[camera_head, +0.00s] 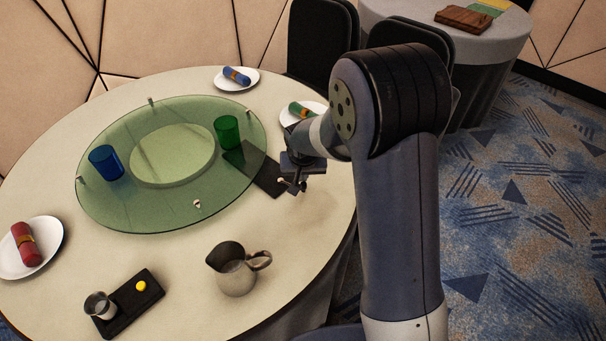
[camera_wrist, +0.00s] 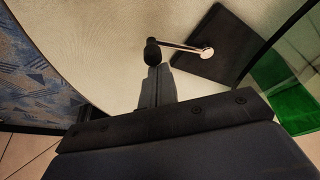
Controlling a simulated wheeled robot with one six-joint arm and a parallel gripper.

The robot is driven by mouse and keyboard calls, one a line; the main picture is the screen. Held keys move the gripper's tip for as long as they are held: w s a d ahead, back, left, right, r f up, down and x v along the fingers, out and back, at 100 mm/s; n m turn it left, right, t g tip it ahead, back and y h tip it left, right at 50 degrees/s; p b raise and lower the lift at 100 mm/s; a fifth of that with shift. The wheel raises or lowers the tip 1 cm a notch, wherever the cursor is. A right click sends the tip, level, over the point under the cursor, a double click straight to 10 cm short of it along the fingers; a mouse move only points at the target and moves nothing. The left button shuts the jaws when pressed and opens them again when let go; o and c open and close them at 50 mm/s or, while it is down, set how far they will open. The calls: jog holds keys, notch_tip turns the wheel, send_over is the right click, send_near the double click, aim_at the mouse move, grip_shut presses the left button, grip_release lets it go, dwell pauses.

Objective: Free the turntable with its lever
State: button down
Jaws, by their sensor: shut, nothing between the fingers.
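The turntable (camera_head: 105,205) is a round, see-through green glass disc on the table, with a paler round middle. A blue cup (camera_head: 105,162) and a green cup (camera_head: 227,132) stand on it; the green cup also shows in the wrist view (camera_wrist: 296,108). The lever (camera_wrist: 180,46) is a thin metal rod with a black knob, mounted on a dark square plate (camera_wrist: 212,38). That plate (camera_head: 262,178) lies partly under the turntable's right edge. My gripper (camera_wrist: 157,68) is shut and empty, its tips right by the knob; whether they touch it I cannot tell. It also shows in the head view (camera_head: 292,185).
White plates with rolled napkins stand at the left (camera_head: 55,262), the back (camera_head: 248,84) and near my arm (camera_head: 288,118). A metal jug (camera_head: 234,272) and a black tray (camera_head: 122,318) stand at the front. Dark chairs (camera_head: 322,40) are behind the table.

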jog(key=shift+s+a+f+m+b, duration=0.1)
jog(key=shift+s+m+b, duration=0.2)
jog(key=shift+m+b, duration=0.3)
jog(key=m+b, duration=0.1)
jog(key=b, duration=0.1)
jog(key=s+a+m+h+b, duration=0.1)
jog(key=b, duration=0.1)
jog(key=shift+s+f+m, duration=0.2)
jog(key=shift+f+m, duration=0.05)
jog(key=shift+m, duration=0.05)
jog(key=m+b, duration=0.1)
jog(key=s+a+m+h+b, duration=0.1)
jog(key=shift+a+r+m+g, duration=0.1)
jog(key=shift+m+g, duration=0.2)
jog(key=shift+m, duration=0.1)
jog(key=shift+s+a+r+m+h+b, duration=0.25)
jog(key=shift+a+m+h+b, duration=0.25)
jog(key=shift+m, duration=0.5)
jog(key=shift+d+g, duration=0.1)
jog(key=shift+g, duration=0.2)
jog(key=shift+w, duration=0.1)
jog(key=shift+w+d, duration=0.25)
jog(key=shift+w, duration=0.35)
jog(key=shift+d, duration=0.1)
